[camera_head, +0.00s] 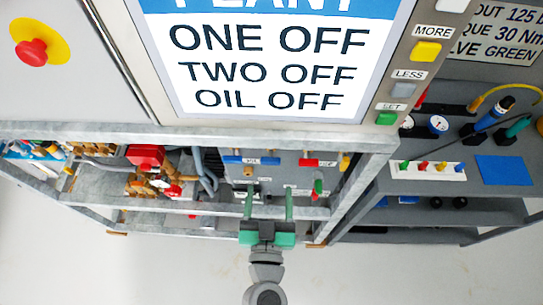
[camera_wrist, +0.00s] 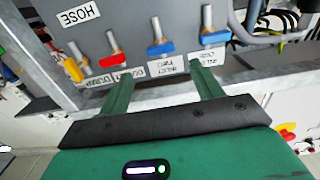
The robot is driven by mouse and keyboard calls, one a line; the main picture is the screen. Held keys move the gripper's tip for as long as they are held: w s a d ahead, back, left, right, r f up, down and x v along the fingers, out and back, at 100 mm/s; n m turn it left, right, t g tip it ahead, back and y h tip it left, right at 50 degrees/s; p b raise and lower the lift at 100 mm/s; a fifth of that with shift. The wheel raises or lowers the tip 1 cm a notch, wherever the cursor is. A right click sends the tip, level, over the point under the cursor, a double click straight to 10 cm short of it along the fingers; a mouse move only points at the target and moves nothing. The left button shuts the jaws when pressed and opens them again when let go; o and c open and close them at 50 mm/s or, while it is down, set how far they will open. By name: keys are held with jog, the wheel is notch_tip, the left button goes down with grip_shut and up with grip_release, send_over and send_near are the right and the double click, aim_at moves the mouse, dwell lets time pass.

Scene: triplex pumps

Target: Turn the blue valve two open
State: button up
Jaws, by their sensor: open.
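Two blue-handled valves sit side by side on a grey panel. In the wrist view, the blue valve two (camera_wrist: 160,48) is above a label that seems to read INLET TWO, upside down. The other blue valve (camera_wrist: 208,38) is to its right. In the head view, what looks like valve two (camera_head: 270,161) is the right one of the blue pair. My gripper (camera_head: 268,193) is open and empty, its two green fingers pointing at the panel. In the wrist view, valve two lies beyond the gap between the fingertips (camera_wrist: 160,72), apart from them.
A red valve (camera_wrist: 113,61) and a yellow valve (camera_wrist: 73,69) stand beside the blue pair. A grey frame rail (camera_head: 190,133) runs above the panel in the head view. The screen (camera_head: 270,70) reads ONE OFF, TWO OFF, OIL OFF. A red-handled part (camera_head: 145,155) is left.

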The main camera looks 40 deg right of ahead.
aim_at(270, 164)
jog(key=x, duration=0.8)
jog(key=shift+r+p, duration=0.1)
jog(key=shift+p, duration=0.3)
jog(key=c, duration=1)
